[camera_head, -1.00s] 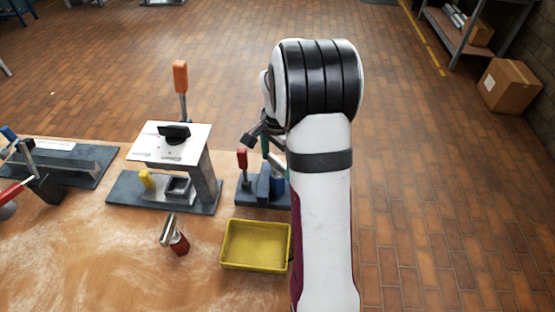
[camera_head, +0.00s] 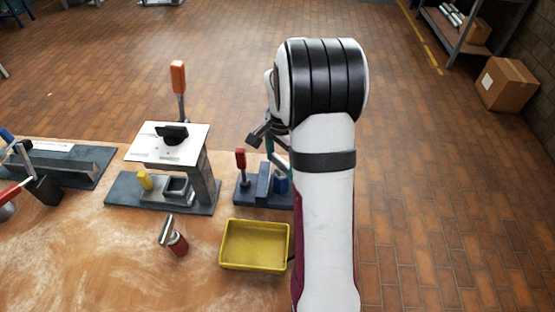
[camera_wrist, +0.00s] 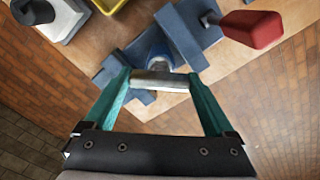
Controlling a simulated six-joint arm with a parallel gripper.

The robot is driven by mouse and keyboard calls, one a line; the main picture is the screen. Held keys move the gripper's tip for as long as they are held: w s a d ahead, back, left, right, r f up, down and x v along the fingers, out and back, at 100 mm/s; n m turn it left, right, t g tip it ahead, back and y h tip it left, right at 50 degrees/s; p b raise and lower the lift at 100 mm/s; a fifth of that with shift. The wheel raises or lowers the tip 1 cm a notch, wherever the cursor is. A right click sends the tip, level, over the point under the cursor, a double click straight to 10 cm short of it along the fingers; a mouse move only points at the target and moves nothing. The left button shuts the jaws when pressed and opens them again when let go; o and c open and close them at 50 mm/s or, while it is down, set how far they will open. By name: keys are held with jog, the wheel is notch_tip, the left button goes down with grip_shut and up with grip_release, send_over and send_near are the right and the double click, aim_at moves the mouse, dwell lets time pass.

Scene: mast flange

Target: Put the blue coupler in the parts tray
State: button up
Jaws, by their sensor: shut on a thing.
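My gripper (camera_wrist: 160,82), with teal fingers, is shut on the silver crossbar of the blue coupler (camera_wrist: 158,61). The coupler's blue body is beyond the bar, at the grey fixture. In the head view the blue coupler (camera_head: 281,184) shows low at the fixture (camera_head: 255,190), partly hidden by my arm; I cannot tell whether it is seated or slightly raised. A red lever handle (camera_head: 240,160) stands upright on the fixture. The yellow parts tray (camera_head: 255,266) is in front of the fixture and looks empty. Its edge shows in the wrist view (camera_wrist: 108,5).
A grey station (camera_head: 115,195) with a white raised plate (camera_head: 140,150) and an orange lever (camera_head: 178,77) is left of the fixture. Another grey fixture (camera_head: 80,172) is at far left.

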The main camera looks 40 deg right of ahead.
jog(key=shift+d+r, duration=0.1)
jog(key=shift+r, duration=3.4)
